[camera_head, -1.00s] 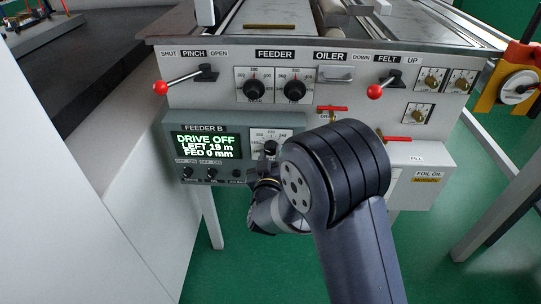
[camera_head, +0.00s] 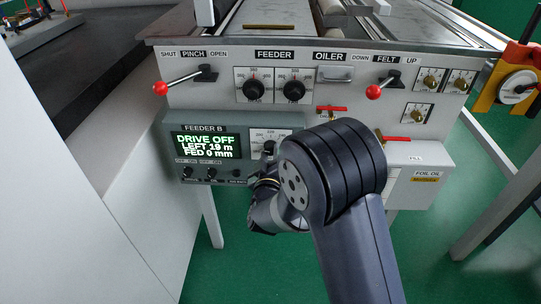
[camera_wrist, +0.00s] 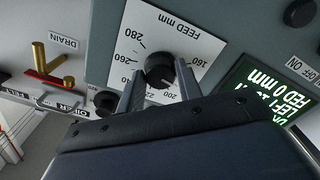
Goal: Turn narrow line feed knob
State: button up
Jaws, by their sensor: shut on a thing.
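The feed knob (camera_wrist: 160,70) is black and round, on a white scale plate (camera_wrist: 150,33) marked "FEED mm" in the wrist view. My gripper (camera_wrist: 160,88) has one finger on each side of this knob and is shut on it. In the head view the knob (camera_head: 269,148) shows only in part, and my arm covers much of its plate and the fingertips. The Feeder B display (camera_head: 205,146) reads "DRIVE OFF, LEFT 19 m, FED 0 mm"; it also shows upside down in the wrist view (camera_wrist: 270,90).
Two black knobs, the left one (camera_head: 254,89) and the right one (camera_head: 294,90), sit above the Feeder B box. Red-ended levers stand at pinch (camera_head: 160,88) and felt (camera_head: 373,92). Small switches (camera_head: 211,172) line the box below the display. A red-handled drain valve (camera_wrist: 50,78) is nearby.

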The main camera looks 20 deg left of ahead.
jog(key=o, duration=1)
jog(key=shift+c, duration=0.2)
jog(key=v, duration=1)
jog(key=shift+s, duration=0.4)
jog(key=x, duration=1.1)
jog(key=shift+s+d, duration=0.1)
